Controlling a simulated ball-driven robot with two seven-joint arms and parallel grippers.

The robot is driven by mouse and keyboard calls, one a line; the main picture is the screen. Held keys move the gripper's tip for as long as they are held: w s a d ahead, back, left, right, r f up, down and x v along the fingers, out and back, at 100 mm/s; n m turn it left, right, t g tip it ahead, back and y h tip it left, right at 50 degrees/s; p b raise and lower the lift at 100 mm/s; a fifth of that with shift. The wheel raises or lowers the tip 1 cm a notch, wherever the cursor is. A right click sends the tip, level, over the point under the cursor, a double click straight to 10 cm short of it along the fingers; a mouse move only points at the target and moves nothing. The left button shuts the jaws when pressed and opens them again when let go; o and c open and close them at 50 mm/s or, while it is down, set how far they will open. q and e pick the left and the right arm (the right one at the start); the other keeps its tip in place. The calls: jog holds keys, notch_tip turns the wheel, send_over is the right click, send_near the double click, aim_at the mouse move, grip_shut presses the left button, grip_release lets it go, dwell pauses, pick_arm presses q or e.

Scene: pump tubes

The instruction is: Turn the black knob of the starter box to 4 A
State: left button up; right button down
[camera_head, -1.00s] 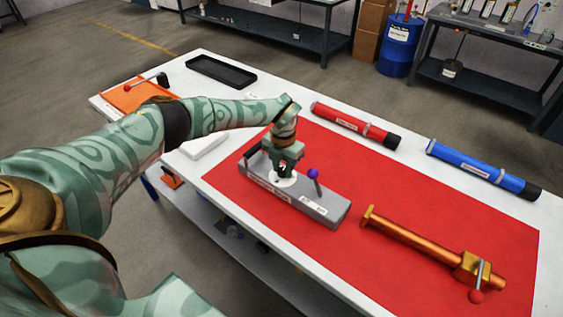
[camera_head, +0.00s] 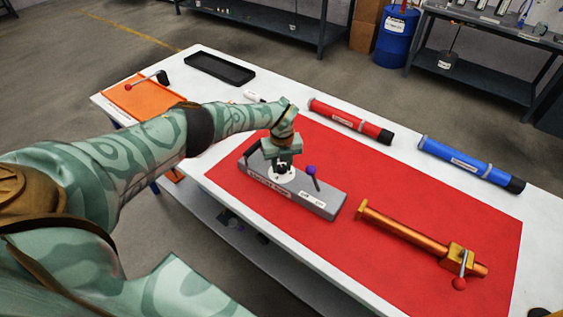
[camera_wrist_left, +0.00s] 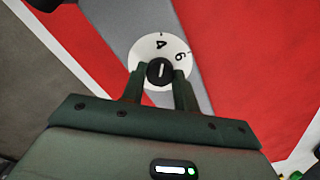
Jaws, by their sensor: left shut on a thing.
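The grey starter box (camera_head: 318,200) lies on the red mat, with a white dial (camera_head: 279,177) and a purple-tipped lever (camera_head: 312,171). My left gripper (camera_head: 283,166) points down over the dial. In the left wrist view, its two fingers (camera_wrist_left: 160,80) are shut on the black knob (camera_wrist_left: 160,71), one at each side. The knob's white line runs up the picture, roughly toward the figure 4 on the dial (camera_wrist_left: 146,50). The figure 6 is up and right of the knob. The rest of the dial is hidden by the gripper. My right gripper is out of view.
An orange-copper tube (camera_head: 410,232) with a red-tipped lever lies on the red mat (camera_head: 375,180) right of the box. A red tube (camera_head: 345,118) and a blue tube (camera_head: 465,161) lie behind. A black tray (camera_head: 220,70) and an orange tray (camera_head: 140,99) are at the far left.

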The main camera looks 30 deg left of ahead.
aim_at(282, 167)
pick_arm(q)
jog(key=shift+n, duration=0.6)
jog(key=o, duration=1)
jog(key=shift+r, duration=0.1)
notch_tip(282, 167, up, 7)
jog(key=p, duration=0.4)
jog(key=shift+r, duration=0.1)
notch_tip(282, 167, up, 9)
jog(key=shift+p, duration=0.8)
